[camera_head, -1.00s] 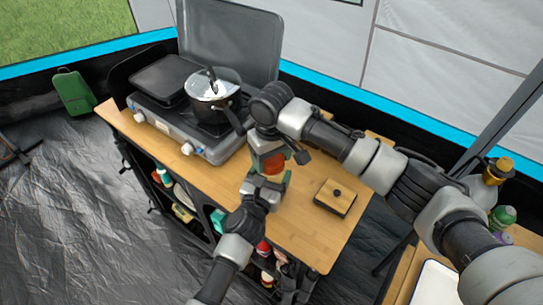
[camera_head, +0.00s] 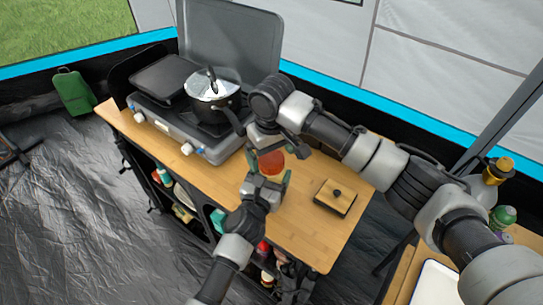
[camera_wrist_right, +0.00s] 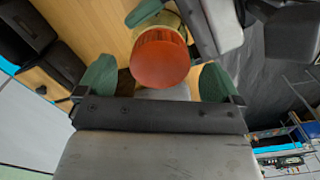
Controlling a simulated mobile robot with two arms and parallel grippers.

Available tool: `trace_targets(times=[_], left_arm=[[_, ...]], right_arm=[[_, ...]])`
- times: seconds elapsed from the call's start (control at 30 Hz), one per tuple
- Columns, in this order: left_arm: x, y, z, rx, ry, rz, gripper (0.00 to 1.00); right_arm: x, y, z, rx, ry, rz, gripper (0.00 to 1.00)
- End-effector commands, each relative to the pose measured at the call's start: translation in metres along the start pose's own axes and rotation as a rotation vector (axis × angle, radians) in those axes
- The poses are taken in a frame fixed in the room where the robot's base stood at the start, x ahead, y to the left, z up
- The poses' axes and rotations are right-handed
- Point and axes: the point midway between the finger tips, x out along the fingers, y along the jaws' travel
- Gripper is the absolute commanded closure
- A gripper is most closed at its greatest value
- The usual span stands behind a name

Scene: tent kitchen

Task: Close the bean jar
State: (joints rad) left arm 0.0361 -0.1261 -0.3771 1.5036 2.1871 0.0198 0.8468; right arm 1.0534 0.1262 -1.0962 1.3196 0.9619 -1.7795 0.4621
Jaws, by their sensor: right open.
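The bean jar (camera_head: 271,163) stands at the wooden counter's front part, with a reddish-orange, lid-like top. In the right wrist view this round top (camera_wrist_right: 160,57) hides most of the yellowish jar body below. My left gripper (camera_head: 268,182) comes from the front, its green fingers on either side of the jar body, and appears closed on it. My right gripper (camera_head: 276,150) is open above the jar. In the right wrist view its green fingertips (camera_wrist_right: 157,80) are wide apart, on either side of the orange top, with visible gaps.
A small wooden box with a black knob (camera_head: 335,197) lies right of the jar. The counter's front right (camera_head: 305,240) is clear. A second table (camera_head: 405,275) is at lower right.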

Motion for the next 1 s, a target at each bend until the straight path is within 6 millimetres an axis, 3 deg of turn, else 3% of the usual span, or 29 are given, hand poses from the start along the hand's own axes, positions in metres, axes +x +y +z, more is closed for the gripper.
trace_targets(times=[0.2,0.43,0.6,0.9,0.93,1.0], left_arm=[[0.0,0.0,-0.001,0.001,0.001,0.0,0.9],[0.0,0.0,-0.001,0.001,0.001,0.0,0.9],[0.0,0.0,-0.001,0.001,0.001,0.0,0.9],[0.0,0.0,-0.001,0.001,0.001,0.0,0.9],[0.0,0.0,-0.001,0.001,0.001,0.0,0.19],[0.0,0.0,-0.001,0.001,0.001,0.0,0.08]], right_arm=[[-0.049,-0.001,-0.001,-0.001,0.005,0.0,0.05],[-0.089,-0.001,0.0,-0.001,0.002,0.0,0.05],[-0.102,0.0,0.0,-0.001,0.001,0.001,0.05],[-0.103,0.0,0.0,-0.001,0.001,0.001,0.05],[-0.103,0.0,0.0,-0.001,0.001,0.001,0.05],[-0.103,0.0,0.0,-0.001,0.001,0.001,0.05]])
